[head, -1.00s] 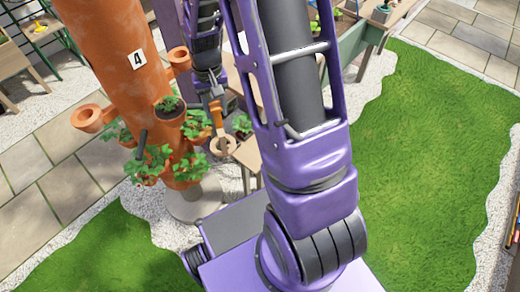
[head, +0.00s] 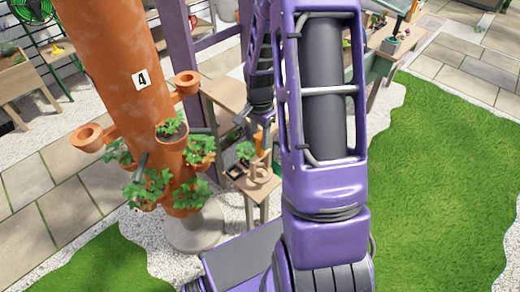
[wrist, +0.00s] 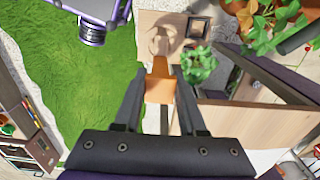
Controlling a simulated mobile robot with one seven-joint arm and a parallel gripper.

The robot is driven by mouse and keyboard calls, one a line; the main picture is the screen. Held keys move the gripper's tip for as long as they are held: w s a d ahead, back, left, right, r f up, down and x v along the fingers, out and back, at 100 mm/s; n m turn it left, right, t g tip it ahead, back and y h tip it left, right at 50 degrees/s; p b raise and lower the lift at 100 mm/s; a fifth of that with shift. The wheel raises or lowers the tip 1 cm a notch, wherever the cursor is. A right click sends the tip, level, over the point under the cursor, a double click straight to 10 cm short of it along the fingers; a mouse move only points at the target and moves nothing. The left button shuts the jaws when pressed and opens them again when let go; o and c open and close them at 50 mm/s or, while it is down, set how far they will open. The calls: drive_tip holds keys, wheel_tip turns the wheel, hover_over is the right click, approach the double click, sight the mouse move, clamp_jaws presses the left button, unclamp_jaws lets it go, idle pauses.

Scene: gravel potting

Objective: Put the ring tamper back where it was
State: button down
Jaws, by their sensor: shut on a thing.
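My gripper (wrist: 160,82) is shut on the orange handle (wrist: 159,88) of the ring tamper. The tamper's pale wooden ring (wrist: 160,42) points away from my fingers, over a light wooden stand (wrist: 150,22). In the head view, my gripper (head: 262,122) is partly behind my arm. The ring (head: 258,174) shows low over or on the small stand (head: 262,190); I cannot tell whether it touches the top. A shadow lies beside the ring in the wrist view.
A small leafy plant (wrist: 198,66) stands close right of the tamper, with a dark square dish (wrist: 198,27) beyond it. The orange planter column (head: 115,70) with potted plants stands left of the stand. Grass (head: 440,160) lies open at right.

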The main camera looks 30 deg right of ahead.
sight(260, 147)
drive_tip(key=shift+f, duration=1.75)
drive_tip(key=shift+f+b, duration=0.15)
drive_tip(key=shift+b, duration=0.15)
drive_tip(key=shift+c, duration=2.4)
unclamp_jaws()
wheel_tip(260, 147, up, 12)
drive_tip(key=shift+r+p, duration=0.2)
drive_tip(key=shift+p, duration=0.65)
